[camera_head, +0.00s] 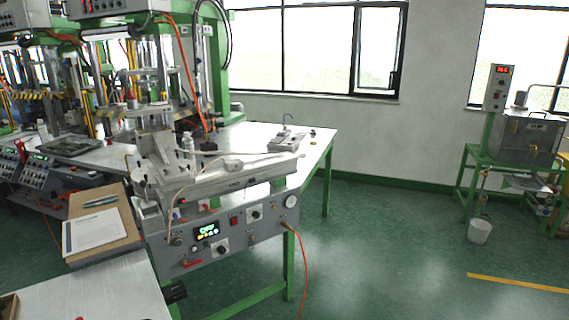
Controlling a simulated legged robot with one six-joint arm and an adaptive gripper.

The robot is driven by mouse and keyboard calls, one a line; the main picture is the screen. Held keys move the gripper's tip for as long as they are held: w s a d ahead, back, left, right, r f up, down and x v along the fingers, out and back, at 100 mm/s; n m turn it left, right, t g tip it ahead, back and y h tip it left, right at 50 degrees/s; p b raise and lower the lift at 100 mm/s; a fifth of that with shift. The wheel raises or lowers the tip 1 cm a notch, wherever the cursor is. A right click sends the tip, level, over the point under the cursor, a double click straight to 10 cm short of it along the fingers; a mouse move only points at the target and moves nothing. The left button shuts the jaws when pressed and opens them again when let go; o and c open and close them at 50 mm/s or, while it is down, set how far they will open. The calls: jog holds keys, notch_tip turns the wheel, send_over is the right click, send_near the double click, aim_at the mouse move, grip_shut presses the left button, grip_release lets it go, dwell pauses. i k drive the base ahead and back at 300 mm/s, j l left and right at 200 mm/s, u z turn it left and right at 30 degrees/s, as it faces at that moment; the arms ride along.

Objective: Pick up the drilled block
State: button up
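I cannot clearly make out a drilled block in the head view. A small grey metal piece (284,145) with a hooked rod rising from it lies on the far right part of the white work table (318,140); it is too small to tell whether it has holes. The brown edge of another object (8,307) shows at the bottom left corner, mostly cut off. My gripper is not in view.
A wax injection machine with a control panel (222,238) stands centre left. A clipboard with paper (94,232) lies left of it, above a pale tabletop (100,290). An orange hose (304,275) hangs to the floor. Green floor (400,250) is open at right, with a bucket (479,231).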

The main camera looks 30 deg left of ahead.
aim_at(233, 165)
jog(key=i+j+u, duration=0.1)
jog(key=i+u, duration=0.25)
jog(key=i+l+u, duration=0.1)
jog(key=i+u, duration=0.2)
jog(key=i, duration=0.3)
jog(key=i+l+u, duration=0.15)
jog(key=i+u, duration=0.2)
jog(key=i+j+u, duration=0.2)
jog(key=i+u, duration=0.2)
jog(key=i, duration=0.4)
jog(key=i+u, duration=0.35)
jog(key=i, duration=0.4)
jog(key=i+j+z, duration=0.1)
jog(key=i, duration=0.25)
jog(key=i+j+z, duration=0.1)
jog(key=i+j, duration=0.15)
